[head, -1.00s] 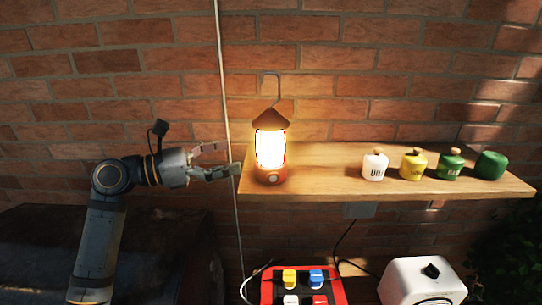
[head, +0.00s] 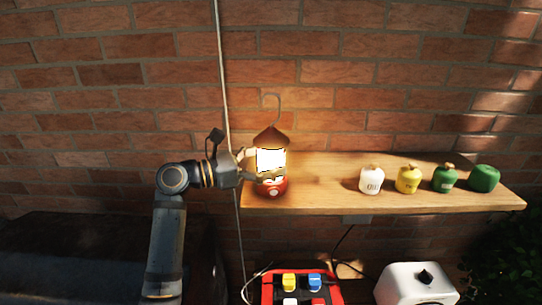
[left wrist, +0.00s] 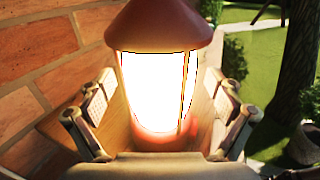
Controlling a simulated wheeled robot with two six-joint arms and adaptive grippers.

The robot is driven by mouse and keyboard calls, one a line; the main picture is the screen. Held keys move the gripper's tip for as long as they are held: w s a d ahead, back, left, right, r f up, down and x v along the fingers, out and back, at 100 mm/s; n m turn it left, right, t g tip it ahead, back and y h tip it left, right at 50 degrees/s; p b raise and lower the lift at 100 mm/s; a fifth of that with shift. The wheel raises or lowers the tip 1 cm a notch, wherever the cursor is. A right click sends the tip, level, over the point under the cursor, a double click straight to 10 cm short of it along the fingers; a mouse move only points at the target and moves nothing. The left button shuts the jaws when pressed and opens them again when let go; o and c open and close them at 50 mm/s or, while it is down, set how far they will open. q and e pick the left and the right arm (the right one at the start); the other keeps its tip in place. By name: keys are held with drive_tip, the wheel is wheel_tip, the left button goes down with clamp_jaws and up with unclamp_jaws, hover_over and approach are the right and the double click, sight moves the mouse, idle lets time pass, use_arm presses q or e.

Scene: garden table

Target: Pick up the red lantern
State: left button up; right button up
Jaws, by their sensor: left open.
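The red lantern (head: 272,187) stands upright and lit at the left end of the wooden shelf (head: 330,190), with a hook handle on top. It also shows in the left wrist view, where its red cap (left wrist: 165,27) and glowing body fill the middle. My left gripper (head: 262,165) is open, with its fingers on either side of the lantern's glowing body. In the left wrist view the fingers (left wrist: 162,105) stand left and right of the lantern, and a gap shows at each side. My right gripper is not in view.
White (head: 371,180), yellow (head: 408,180) and green (head: 445,179) canisters stand further right on the shelf, with another green object (head: 484,178) at the end. A brick wall (head: 400,80) is close behind. Below are a red box (head: 335,291) and a white appliance (head: 415,285).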

use_arm(q)
drive_tip(key=shift+w+d, duration=0.15)
drive_tip(key=shift+d, duration=0.4)
drive_tip(key=shift+a, duration=0.35)
drive_tip(key=c, duration=0.4)
drive_tip(key=shift+d, duration=0.15)
drive_tip(key=c, duration=1.2)
drive_tip(key=shift+c, duration=0.3)
drive_tip(key=shift+r, duration=0.1)
